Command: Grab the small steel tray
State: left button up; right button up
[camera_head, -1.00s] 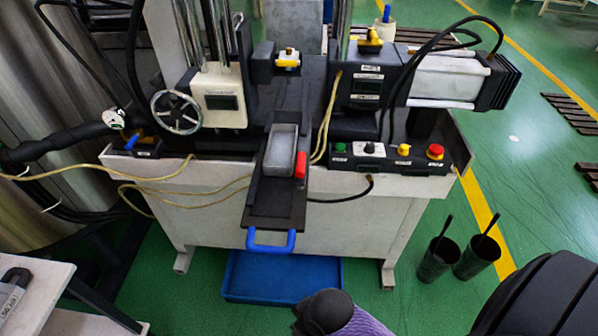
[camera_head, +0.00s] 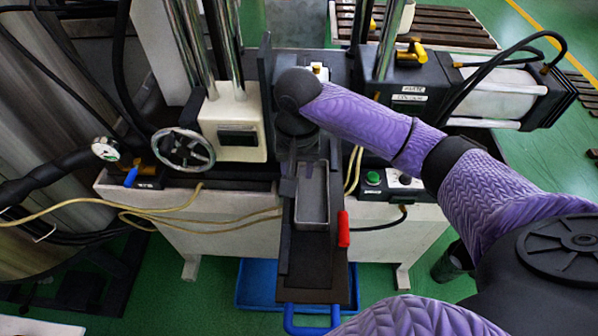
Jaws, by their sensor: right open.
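The small steel tray (camera_head: 313,208) is a grey, open-topped rectangular box on the dark sliding plate (camera_head: 312,272) of the machine, in the head view. My right gripper (camera_head: 309,174) reaches over the tray's far end from above, pointing down. It is open, with a dark finger at the tray's left side; the other finger is hard to make out. I cannot tell whether the fingers touch the tray. The wrist and arm hide part of the machine behind it. My left gripper is not in view.
A red handle (camera_head: 343,229) stands close by the tray's right side. A white machine head (camera_head: 232,125) and handwheel (camera_head: 183,147) stand to the left, a control box (camera_head: 402,184) to the right.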

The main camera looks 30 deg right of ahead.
aim_at(312, 193)
jog(key=shift+m, duration=0.4)
jog(key=f+b, duration=0.1)
jog(key=f, duration=0.2)
jog(key=f+b, duration=0.1)
jog(key=f, duration=0.2)
jog(key=w+f+b, duration=0.1)
jog(key=f, duration=0.2)
jog(key=shift+d, duration=0.2)
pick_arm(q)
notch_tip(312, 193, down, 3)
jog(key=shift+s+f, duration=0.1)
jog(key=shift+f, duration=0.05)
pick_arm(e)
grip_shut()
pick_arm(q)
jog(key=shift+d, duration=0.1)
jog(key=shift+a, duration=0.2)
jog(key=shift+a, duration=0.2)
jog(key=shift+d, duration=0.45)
